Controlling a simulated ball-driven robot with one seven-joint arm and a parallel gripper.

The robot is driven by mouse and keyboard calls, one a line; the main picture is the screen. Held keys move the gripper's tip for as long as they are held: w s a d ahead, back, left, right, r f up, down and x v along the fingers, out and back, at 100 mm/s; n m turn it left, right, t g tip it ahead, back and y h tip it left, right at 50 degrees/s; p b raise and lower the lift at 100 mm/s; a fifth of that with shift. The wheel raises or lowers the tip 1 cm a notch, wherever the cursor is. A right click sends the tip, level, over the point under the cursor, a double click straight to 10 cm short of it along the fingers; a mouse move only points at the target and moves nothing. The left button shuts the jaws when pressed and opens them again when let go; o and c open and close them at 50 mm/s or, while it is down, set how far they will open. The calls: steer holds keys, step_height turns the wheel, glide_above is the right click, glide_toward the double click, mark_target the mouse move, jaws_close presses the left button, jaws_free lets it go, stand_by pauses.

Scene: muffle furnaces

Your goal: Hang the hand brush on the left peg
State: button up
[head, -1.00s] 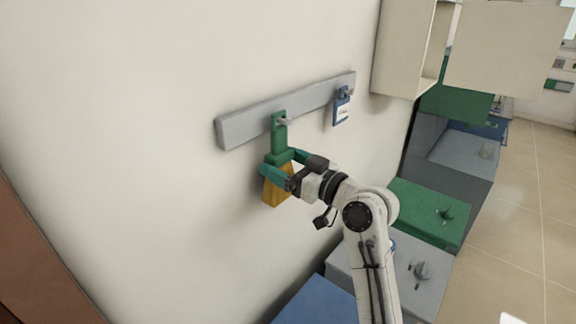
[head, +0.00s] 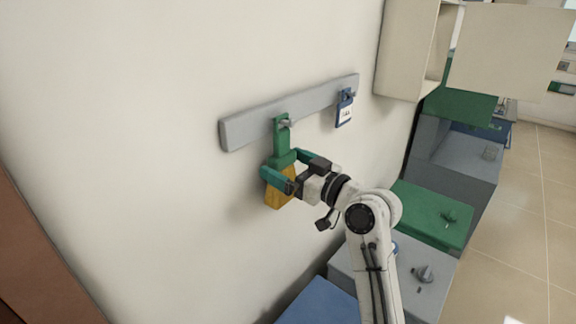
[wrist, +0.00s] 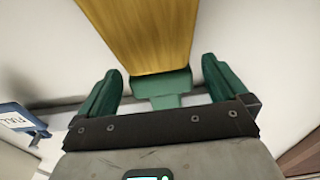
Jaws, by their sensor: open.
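The hand brush has a green handle (head: 282,138) and yellow bristles (head: 280,190). It hangs upright against the wall, its handle top at the left peg (head: 287,123) on the grey rail (head: 250,124). My gripper (head: 287,165) is open, with its teal fingers on either side of the brush just above the bristles. In the wrist view the fingers (wrist: 160,92) stand apart from the green handle (wrist: 165,88), with a gap on both sides. The yellow bristles (wrist: 145,35) fill the top of that view.
A blue tag with a white label (head: 345,110) hangs on the right peg. A beige cabinet (head: 405,50) is on the wall to the right. Furnaces with green (head: 432,212) and grey tops stand below right. The wall left of the rail is clear.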

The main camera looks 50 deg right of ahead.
steer(key=shift+s, duration=0.1)
steer(key=s+b, duration=0.2)
steer(key=s, duration=0.8)
steer(key=shift+s+d+f+b, duration=0.2)
steer(key=shift+s+f+b, duration=0.1)
steer(key=shift+b, duration=0.1)
steer(key=s+a+f+g+y, duration=0.1)
steer(key=a+f+g, duration=0.35)
steer(key=f, duration=0.65)
steer(key=s+a+f+g, duration=0.1)
steer(key=a+f+g, duration=0.35)
steer(key=f, duration=0.65)
steer(key=s+a+f+g+h, duration=0.1)
steer(key=s+a+f+g, duration=0.2)
steer(key=s+f, duration=0.4)
steer(key=s+a+f+g, duration=0.3)
steer(key=s+f+g, duration=0.2)
steer(key=s+f, duration=0.2)
steer(key=s, duration=0.2)
steer(key=shift+s+a+m+g+h, duration=0.2)
steer(key=shift+s+m+g+h, duration=0.1)
steer(key=shift+m+h, duration=0.1)
